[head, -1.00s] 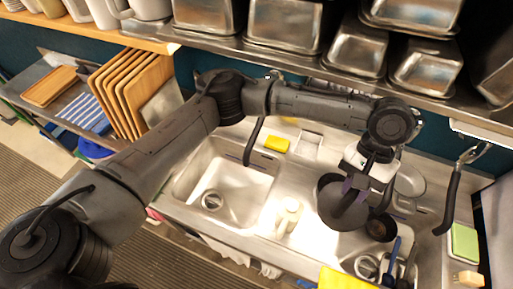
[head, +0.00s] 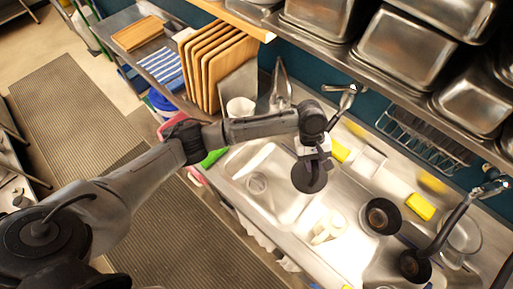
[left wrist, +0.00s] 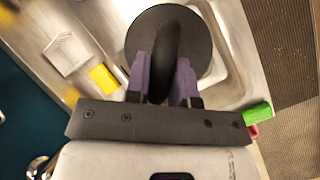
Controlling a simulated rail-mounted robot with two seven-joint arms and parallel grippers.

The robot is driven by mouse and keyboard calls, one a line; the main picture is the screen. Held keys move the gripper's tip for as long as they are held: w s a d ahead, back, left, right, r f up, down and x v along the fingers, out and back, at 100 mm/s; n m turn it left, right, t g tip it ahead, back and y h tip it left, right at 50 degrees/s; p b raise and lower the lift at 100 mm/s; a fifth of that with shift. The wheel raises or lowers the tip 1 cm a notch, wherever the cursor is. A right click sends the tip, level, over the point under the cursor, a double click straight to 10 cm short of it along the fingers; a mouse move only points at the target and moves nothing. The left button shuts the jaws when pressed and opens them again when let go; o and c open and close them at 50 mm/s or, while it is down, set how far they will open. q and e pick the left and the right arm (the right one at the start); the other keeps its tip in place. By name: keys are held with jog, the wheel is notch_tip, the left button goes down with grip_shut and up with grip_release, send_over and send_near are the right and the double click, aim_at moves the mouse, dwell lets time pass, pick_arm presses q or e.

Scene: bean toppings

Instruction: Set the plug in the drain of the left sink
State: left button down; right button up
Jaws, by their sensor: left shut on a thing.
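The plug (head: 309,178) is a dark round disc with a curved handle. My left gripper (head: 311,161) is shut on that handle and holds the plug over the right part of the left sink (head: 283,207). The sink's round metal drain (head: 257,183) shows open to the left of the plug. In the left wrist view the plug (left wrist: 193,45) lies beyond the purple fingers of my left gripper (left wrist: 163,80), with its handle between them. The plug covers part of the sink (left wrist: 235,75) there, and the drain is hidden.
A faucet (head: 345,92) stands behind the left sink. A yellow sponge (head: 340,151) lies on the back ledge and a white bottle (head: 328,228) stands on the divider. Metal pans (head: 405,42) fill the shelf above.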

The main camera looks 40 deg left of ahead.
pick_arm(q)
jog(key=s+a+f+n+t+y+p, duration=0.15)
jog(key=a+f+n+t, duration=0.35)
jog(key=a+f+n, duration=1.1)
jog(key=shift+w+a+f+m+b, duration=0.1)
jog(key=shift+a+f+m+b, duration=0.7)
jog(key=shift+f+b, duration=3.45)
jog(key=shift+s+a+f+m+b, duration=0.1)
jog(key=shift+a+f+m+b, duration=0.25)
jog(key=shift+a+f+b, duration=2.4)
jog(key=shift+w+d+f+m+b, duration=0.1)
jog(key=shift+d+f+m+b, duration=0.45)
jog(key=shift+f+b, duration=5.2)
jog(key=shift+f+p, duration=0.3)
jog(key=shift+f, duration=0.05)
jog(key=shift+f, duration=0.1)
jog(key=shift+f, duration=0.3)
